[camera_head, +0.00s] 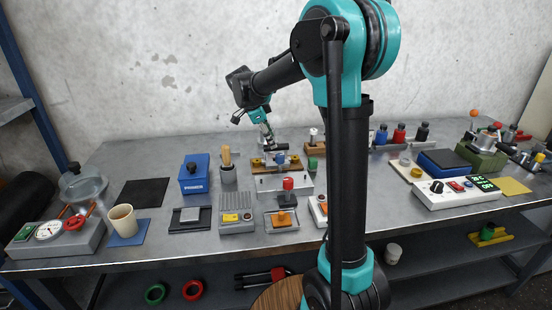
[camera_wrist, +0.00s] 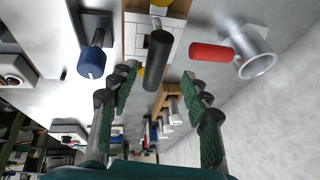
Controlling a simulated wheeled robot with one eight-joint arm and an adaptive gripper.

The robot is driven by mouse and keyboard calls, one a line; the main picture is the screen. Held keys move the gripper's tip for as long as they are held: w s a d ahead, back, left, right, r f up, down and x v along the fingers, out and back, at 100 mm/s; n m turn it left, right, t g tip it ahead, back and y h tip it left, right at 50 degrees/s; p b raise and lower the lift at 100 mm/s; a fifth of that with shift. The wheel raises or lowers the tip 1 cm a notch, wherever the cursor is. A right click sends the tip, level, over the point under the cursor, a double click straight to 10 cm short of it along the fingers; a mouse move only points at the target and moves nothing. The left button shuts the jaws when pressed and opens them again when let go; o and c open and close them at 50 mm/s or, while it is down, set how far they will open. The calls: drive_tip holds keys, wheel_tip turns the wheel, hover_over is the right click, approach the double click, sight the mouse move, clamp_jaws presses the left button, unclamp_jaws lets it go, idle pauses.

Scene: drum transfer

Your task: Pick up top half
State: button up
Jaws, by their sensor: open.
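My gripper (camera_head: 268,138) hangs above the back middle of the bench, over a wooden stand (camera_head: 258,163) with blue and yellow parts. In the wrist view my gripper (camera_wrist: 160,84) is open, with its green-padded fingers wide apart. A dark cylinder (camera_wrist: 157,58) shows beyond and between the fingertips, with no finger seen touching it. A red cylinder (camera_wrist: 211,53) lies beside a metal cup (camera_wrist: 256,66) to the right. A blue-capped part (camera_wrist: 92,60) is to the left. I cannot tell which thing is the top half.
A blue box (camera_head: 194,175) and a grey cup with a wooden-handled tool (camera_head: 228,173) stand left of the stand. A control box with a green display (camera_head: 455,192) is at the right. The rear wall is close behind.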

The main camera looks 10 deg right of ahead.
sight(276, 149)
drive_tip(key=x, duration=0.4)
drive_tip(key=shift+s+d+f, duration=0.25)
drive_tip(key=shift+d+f, duration=0.15)
drive_tip(key=shift+f, duration=0.3)
drive_tip(key=shift+f, duration=0.25)
clamp_jaws()
idle(0.4)
